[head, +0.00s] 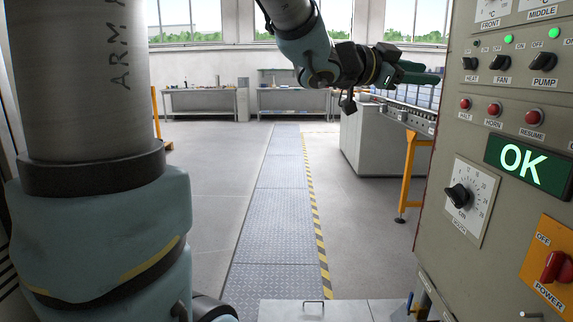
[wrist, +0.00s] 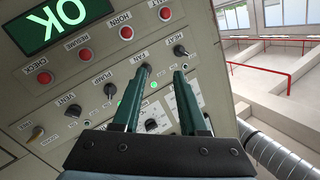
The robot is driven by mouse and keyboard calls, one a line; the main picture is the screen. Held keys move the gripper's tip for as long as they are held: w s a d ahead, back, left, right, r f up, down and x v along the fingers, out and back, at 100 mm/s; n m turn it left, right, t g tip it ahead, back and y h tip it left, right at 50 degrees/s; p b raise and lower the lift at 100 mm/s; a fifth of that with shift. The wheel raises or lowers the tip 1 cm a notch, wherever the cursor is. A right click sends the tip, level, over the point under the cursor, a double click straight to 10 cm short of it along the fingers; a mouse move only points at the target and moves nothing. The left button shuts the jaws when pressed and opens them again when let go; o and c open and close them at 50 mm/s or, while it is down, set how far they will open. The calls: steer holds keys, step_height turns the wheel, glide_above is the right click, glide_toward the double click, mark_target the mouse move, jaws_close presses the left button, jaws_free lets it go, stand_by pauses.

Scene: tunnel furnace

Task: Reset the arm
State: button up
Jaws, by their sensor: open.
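My gripper (head: 432,75) is at the upper middle of the head view, at the end of my bent arm, with its green fingers pointing right toward the control panel (head: 430,210). In the wrist view my gripper (wrist: 162,72) is open, two green fingers apart with nothing seen between them. The panel fills much of that view, tilted and upside down. The FAN knob (wrist: 145,69) shows just past the left fingertip and the HEAT knob (wrist: 181,50) beyond the right one. I cannot tell whether the fingers touch the panel.
The panel carries red buttons (head: 494,109), a green OK display (head: 526,167), a dial (head: 460,196) and a red power switch (head: 556,267). A conveyor (head: 405,112) stands behind my gripper. A metal walkway (head: 275,210) runs down the clear floor. Workbenches (head: 200,91) line the back.

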steer(key=w+a+f+n+t+y+p, duration=0.1)
steer(key=w+a+f+n+t+y, duration=0.45)
steer(key=w+a, duration=0.25)
steer(key=w+a+f+n+g+y+p, duration=0.1)
steer(key=w+a+f+n+y+p, duration=0.1)
steer(key=a+f+n+y, duration=0.8)
steer(key=s+a+f+n+g+p, duration=0.1)
steer(key=s+a+f+g, duration=0.3)
steer(key=s+a, duration=0.4)
steer(key=s+a+f+n+g+p, duration=0.1)
steer(key=s+a+f+n+g, duration=0.1)
steer(key=s+a+f+g, duration=0.2)
steer(key=s+a+f+y, duration=0.1)
steer(key=s+a+f, duration=0.2)
steer(key=a, duration=0.1)
steer(key=shift+s+a+f+n+p, duration=0.25)
steer(key=shift+s+a+n+p, duration=0.1)
steer(key=shift+s+a+p, duration=0.05)
